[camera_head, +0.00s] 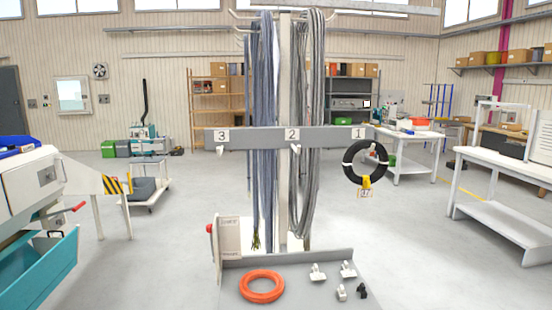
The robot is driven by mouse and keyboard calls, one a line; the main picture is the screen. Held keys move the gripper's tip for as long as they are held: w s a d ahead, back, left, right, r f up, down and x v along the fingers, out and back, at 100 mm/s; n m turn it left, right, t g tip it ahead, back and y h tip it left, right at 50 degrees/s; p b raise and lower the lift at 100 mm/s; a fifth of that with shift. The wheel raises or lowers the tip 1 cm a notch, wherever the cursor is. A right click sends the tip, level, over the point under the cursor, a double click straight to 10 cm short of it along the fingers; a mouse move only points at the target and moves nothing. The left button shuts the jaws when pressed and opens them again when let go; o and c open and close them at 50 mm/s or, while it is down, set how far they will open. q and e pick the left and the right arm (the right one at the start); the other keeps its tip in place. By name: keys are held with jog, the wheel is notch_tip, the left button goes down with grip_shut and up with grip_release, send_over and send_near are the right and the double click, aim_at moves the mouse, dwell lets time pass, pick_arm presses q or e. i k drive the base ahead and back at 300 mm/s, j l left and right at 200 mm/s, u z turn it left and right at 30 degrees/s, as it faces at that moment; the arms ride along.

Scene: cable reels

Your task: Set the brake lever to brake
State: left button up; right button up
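A lever with a red grip (74,208) sticks out from the side of the white and teal machine (35,180) at the left edge. A red knob (210,229) shows beside a small upright panel (229,238) at the left of the stand's tray. The panel's lettering is too small to read. I cannot tell which of the two red parts is the brake lever, nor its setting. Neither of my grippers is in view.
A stand with a grey crossbar (255,139) numbered 3, 2, 1 holds hanging cables (263,120) and a black coil (348,172). Its tray (228,292) bears an orange coil (262,272) and small clips. White tables stand right. The floor between is open.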

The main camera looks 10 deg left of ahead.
aim_at(209, 228)
jog(key=i+j, duration=0.35)
jog(key=j, duration=0.15)
jog(key=i+j, duration=0.4)
jog(key=j+u, duration=0.05)
jog(key=j, duration=0.05)
